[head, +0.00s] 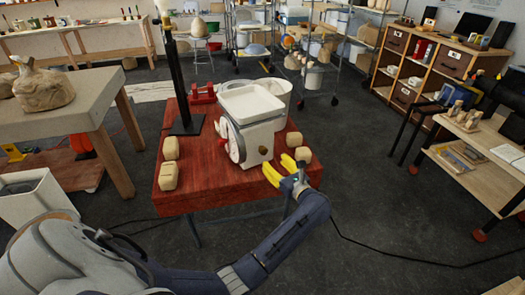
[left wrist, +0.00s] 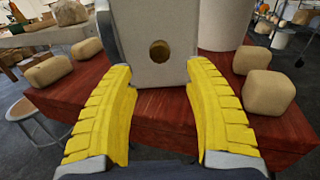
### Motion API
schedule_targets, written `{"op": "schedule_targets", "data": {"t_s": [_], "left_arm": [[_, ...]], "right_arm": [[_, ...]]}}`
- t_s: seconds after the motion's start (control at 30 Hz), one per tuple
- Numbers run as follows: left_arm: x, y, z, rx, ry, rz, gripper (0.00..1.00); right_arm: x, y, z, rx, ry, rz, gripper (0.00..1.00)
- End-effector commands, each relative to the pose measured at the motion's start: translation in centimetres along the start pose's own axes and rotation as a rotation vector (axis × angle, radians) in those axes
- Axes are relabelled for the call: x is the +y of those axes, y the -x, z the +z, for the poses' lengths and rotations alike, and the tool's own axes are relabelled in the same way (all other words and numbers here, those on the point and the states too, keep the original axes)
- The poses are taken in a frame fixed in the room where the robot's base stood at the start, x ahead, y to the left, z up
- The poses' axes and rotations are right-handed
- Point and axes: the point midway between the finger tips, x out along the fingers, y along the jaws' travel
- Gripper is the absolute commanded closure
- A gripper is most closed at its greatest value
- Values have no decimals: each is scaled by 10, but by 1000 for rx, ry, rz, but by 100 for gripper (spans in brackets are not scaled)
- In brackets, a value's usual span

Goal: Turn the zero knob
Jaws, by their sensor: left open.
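A white kitchen scale (head: 262,135) with a shallow tray on top stands on the red wooden table (head: 200,190). Its round dial faces left in the head view. A small brown round knob (head: 263,150) shows on the scale side nearest me; it also shows in the left wrist view (left wrist: 159,51) on the pale panel. My left gripper (head: 280,170) is open and empty, its yellow fingers pointing at that side. In the left wrist view the knob lies between the fingers' lines, beyond the tips and apart from them. My right gripper is not in view.
Tan blocks lie on the table to the left (head: 168,176) and right (head: 303,155) of the scale. A black stand (head: 186,122) and a red object (head: 203,93) are behind left. A white bucket (head: 277,90) stands behind the scale.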

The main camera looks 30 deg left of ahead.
Motion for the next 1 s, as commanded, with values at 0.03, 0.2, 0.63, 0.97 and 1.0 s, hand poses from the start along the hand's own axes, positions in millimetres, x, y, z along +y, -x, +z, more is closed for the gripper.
{"op": "schedule_targets", "data": {"t_s": [0.03,0.2,0.63,0.97,1.0], "left_arm": [[1,-11,1,-4,-1,2,48],[0,-41,1,-3,-1,2,48],[0,-88,0,-1,-2,0,48],[0,-94,0,1,-1,0,48],[0,-94,0,1,-1,0,48]], "right_arm": [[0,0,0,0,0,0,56],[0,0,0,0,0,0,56],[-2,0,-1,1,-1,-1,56],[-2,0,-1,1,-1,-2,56],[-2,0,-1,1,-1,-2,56]]}}
